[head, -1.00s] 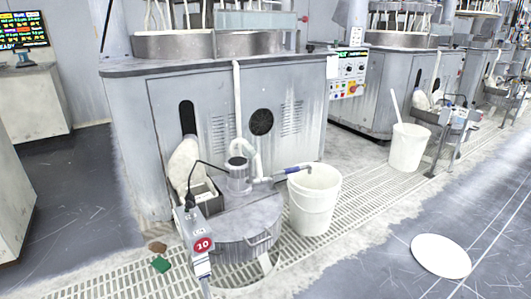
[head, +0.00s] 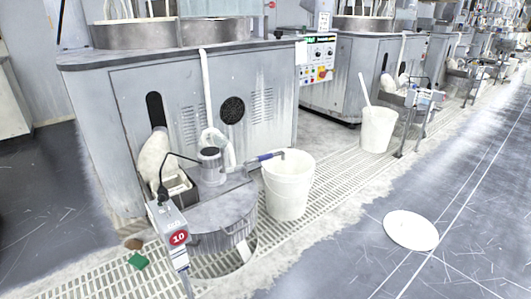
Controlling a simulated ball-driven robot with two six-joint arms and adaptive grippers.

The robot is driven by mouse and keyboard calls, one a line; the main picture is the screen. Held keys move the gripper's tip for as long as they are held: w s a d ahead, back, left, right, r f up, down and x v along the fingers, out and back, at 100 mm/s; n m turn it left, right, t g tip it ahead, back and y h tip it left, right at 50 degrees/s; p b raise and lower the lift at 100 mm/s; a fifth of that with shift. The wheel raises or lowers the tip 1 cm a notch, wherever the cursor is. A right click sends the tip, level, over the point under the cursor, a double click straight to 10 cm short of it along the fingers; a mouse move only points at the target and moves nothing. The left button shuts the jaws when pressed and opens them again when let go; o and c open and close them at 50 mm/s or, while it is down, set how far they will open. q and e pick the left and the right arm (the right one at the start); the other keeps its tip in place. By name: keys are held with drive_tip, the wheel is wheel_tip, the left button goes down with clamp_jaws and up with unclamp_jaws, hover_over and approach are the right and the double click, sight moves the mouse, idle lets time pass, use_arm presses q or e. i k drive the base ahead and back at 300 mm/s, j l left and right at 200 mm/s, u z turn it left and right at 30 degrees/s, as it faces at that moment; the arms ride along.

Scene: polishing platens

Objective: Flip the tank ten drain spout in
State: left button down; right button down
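The tank ten unit (head: 215,215) is a round grey tank set at the floor grating, in front of a grey polishing machine. A post box with a red "10" sign (head: 179,237) stands at its front left. The drain spout (head: 264,158), a pipe with a blue sleeve, runs right from the pump (head: 210,165) on the tank lid. Its downturned end reaches over the rim of a white bucket (head: 288,187). Neither of my grippers is in view.
A white disc (head: 411,230) lies on the floor at right. A green piece (head: 138,260) and a brown piece (head: 134,243) lie by the grating. Another white bucket (head: 378,130) stands further back. The grey floor at lower right is mostly clear.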

sight(267, 156)
drive_tip(key=i+l+u, duration=0.3)
drive_tip(key=i+l, duration=0.25)
drive_tip(key=i+l+u, duration=0.3)
drive_tip(key=i+l, duration=0.4)
